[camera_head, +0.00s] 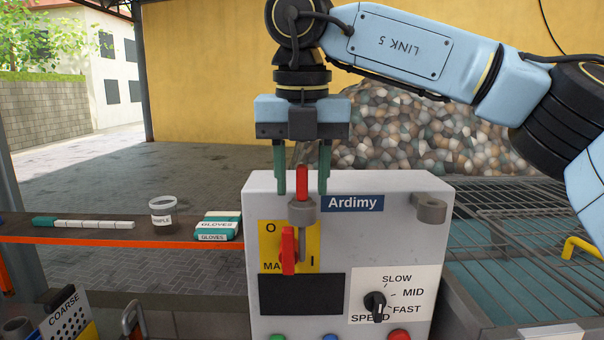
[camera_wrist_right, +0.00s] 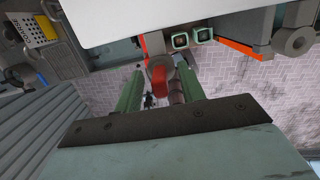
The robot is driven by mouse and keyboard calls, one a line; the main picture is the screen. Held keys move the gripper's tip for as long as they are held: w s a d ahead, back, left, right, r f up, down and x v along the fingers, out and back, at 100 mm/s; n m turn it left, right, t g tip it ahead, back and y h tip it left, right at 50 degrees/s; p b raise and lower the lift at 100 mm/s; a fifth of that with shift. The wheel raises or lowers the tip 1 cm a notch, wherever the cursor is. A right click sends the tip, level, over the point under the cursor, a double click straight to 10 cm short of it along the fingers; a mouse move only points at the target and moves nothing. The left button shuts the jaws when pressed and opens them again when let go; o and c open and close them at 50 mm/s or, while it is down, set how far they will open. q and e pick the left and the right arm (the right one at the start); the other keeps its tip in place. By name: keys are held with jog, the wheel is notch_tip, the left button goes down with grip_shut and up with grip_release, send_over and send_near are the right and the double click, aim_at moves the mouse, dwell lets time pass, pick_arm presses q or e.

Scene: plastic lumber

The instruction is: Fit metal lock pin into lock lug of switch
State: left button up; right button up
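The switch is a red handle (camera_head: 288,250) on a yellow plate on the front of the grey "Ardimy" box (camera_head: 400,235). A grey lock lug (camera_head: 302,212) sits just above it. The right wrist view also shows the red top (camera_wrist_right: 160,82) between the spread fingers. My left gripper is not in view.
A grey holed bracket (camera_head: 430,208) sticks out at the box's upper right. A speed knob (camera_head: 376,302) is lower on its front. A shelf (camera_head: 100,234) at left carries a sample jar (camera_head: 163,212) and glove boxes (camera_head: 218,228). A wire-mesh rack (camera_head: 530,215) stands at right.

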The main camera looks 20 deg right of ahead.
jog(key=shift+r, duration=0.1)
notch_tip(320, 180, up, 13)
jog(key=s+p, duration=0.1)
jog(key=p, duration=0.1)
jog(key=shift+s+a, duration=0.2)
jog(key=shift+s, duration=0.1)
dwell(0.4)
